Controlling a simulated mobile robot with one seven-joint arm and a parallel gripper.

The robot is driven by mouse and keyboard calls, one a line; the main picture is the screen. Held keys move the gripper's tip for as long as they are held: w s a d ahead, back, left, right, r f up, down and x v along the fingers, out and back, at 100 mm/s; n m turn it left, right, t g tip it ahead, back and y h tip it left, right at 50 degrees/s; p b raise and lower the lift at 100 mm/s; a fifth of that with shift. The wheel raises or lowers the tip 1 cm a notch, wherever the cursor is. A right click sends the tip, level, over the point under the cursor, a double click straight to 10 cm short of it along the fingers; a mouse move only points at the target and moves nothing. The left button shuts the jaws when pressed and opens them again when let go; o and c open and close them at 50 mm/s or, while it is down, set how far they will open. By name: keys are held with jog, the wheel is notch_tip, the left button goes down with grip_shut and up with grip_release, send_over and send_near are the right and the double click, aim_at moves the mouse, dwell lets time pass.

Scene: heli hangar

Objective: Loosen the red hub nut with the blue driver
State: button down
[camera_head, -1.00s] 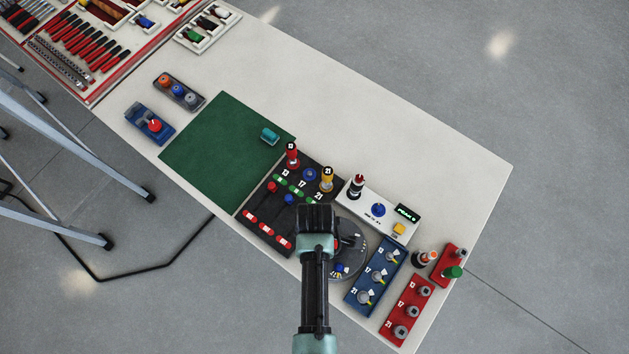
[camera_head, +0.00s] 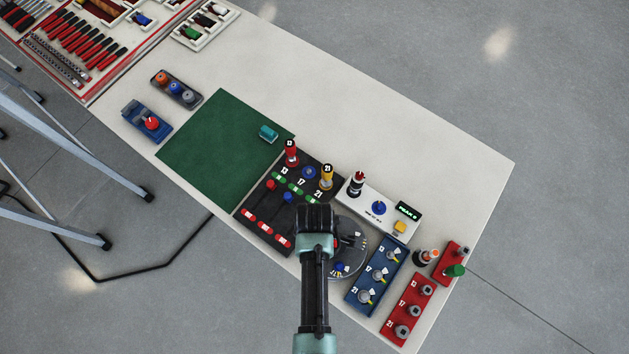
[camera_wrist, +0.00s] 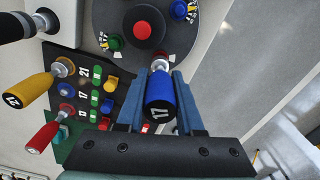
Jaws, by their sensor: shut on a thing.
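My gripper (camera_wrist: 160,97) is shut on the blue driver (camera_wrist: 160,112), marked 17, with one blue finger on each side of its handle. The driver's metal shaft points at the rim of the grey hub (camera_wrist: 100,14). The red hub nut (camera_wrist: 168,57) shows only as a red edge around the shaft's tip; whether the socket is fully seated I cannot tell. The hub has a red centre knob (camera_wrist: 143,30), a green nut (camera_wrist: 113,42) and a blue nut (camera_wrist: 180,9). In the head view my gripper (camera_head: 316,217) is over the hub's left side and hides the driver.
The black driver rack (camera_head: 250,215) beside the hub holds a red driver (camera_head: 291,153) and a yellow driver (camera_head: 326,176). A white tester (camera_head: 397,236) with a display stands behind the hub. Blue (camera_head: 358,292) and red (camera_head: 393,325) socket trays are at right. The green mat (camera_head: 205,150) is mostly clear.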

jog(key=shift+f+b, duration=0.75)
jog(key=shift+f, duration=0.3)
dwell(0.4)
jog(key=c, duration=1.1)
grip_release()
grip_shut()
